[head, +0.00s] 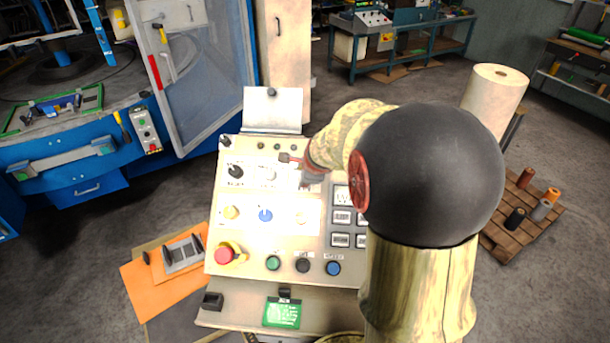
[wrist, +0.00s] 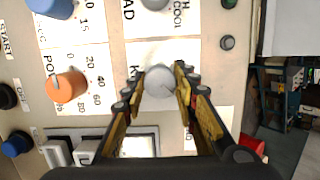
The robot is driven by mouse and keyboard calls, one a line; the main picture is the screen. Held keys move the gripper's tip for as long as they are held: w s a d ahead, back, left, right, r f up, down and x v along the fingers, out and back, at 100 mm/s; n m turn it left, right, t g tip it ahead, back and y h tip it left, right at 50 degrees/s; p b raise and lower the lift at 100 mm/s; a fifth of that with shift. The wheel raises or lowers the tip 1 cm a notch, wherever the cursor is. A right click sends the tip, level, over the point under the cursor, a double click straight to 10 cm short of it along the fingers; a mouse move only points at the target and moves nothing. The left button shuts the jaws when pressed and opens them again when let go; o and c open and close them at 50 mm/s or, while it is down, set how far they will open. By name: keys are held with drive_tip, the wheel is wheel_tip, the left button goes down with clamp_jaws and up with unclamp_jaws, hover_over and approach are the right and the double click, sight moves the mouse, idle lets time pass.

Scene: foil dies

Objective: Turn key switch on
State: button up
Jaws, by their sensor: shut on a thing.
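The key switch (wrist: 160,86) shows in the wrist view as a round silver-grey head on the cream control panel (wrist: 100,24), beside a partly covered label starting with "K". My gripper (wrist: 159,92) has one finger on each side of it and is shut on it. The slot or turn position of the switch cannot be made out. In the head view my gripper (head: 309,181) reaches the upper middle right of the sloped panel, and the fingers and wrist hide the key switch there.
An orange knob (wrist: 65,87) and a blue knob (wrist: 50,6) sit near the switch. White square buttons (wrist: 90,150) lie close to one finger. A red emergency stop (head: 224,255) is at the panel's lower left.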

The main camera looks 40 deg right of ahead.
drive_tip(key=o, duration=1.1)
drive_tip(key=shift+o, duration=0.2)
drive_tip(key=v, duration=1.2)
